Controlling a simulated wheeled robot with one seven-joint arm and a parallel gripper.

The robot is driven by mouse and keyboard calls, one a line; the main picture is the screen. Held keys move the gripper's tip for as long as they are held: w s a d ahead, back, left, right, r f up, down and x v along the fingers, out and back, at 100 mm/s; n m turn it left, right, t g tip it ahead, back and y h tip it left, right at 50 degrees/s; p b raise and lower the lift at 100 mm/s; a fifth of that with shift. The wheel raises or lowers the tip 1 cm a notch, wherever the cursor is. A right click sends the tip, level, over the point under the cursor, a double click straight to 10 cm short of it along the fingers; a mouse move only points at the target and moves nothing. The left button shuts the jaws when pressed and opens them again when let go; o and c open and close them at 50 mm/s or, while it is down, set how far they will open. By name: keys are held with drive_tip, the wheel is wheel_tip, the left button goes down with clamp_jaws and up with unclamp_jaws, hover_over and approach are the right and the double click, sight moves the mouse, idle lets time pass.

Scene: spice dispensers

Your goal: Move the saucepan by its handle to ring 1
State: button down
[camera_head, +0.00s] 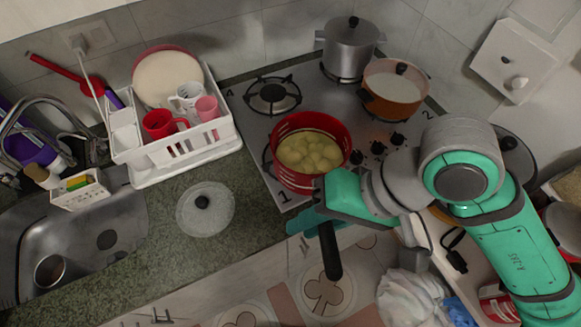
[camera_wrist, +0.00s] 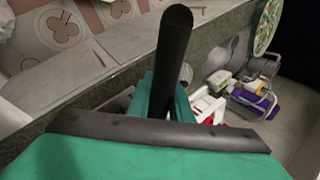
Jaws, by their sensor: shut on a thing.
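The red saucepan (camera_head: 326,176) holds several pale yellow lumps, perhaps potatoes. In the head view it is over the front left part of the hob, close to the printed 1. It covers most of ring 1 (camera_head: 267,160), whose edge shows at its left. I cannot tell whether its base touches the ring. Its black handle (camera_head: 331,255) points toward the front edge of the counter. My gripper (camera_head: 318,222) is shut on the handle, which sticks out past the fingers. In the wrist view the handle (camera_wrist: 174,50) rises between the teal fingers; the pan body is hidden there.
A steel pot (camera_head: 349,50) stands at the back of the hob, and an orange pot (camera_head: 392,108) to its front right. The back left ring (camera_head: 272,96) is empty. A glass lid (camera_head: 206,209) lies on the counter, near a white dish rack (camera_head: 185,160).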

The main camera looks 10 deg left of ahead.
sight(321, 172)
drive_tip(key=shift+w+a+f, duration=0.85)
drive_tip(key=shift+w+f, duration=1.05)
drive_tip(key=shift+f, duration=0.2)
drive_tip(key=shift+w+a+f, duration=0.8)
drive_tip(key=shift+w+f, duration=1.1)
drive_tip(key=shift+f, duration=0.15)
drive_tip(key=shift+w+a+f, duration=0.85)
drive_tip(key=shift+w+f, duration=1.05)
drive_tip(key=shift+f, duration=0.2)
drive_tip(key=c, duration=1.6)
unclamp_jaws()
drive_tip(key=v, duration=1.2)
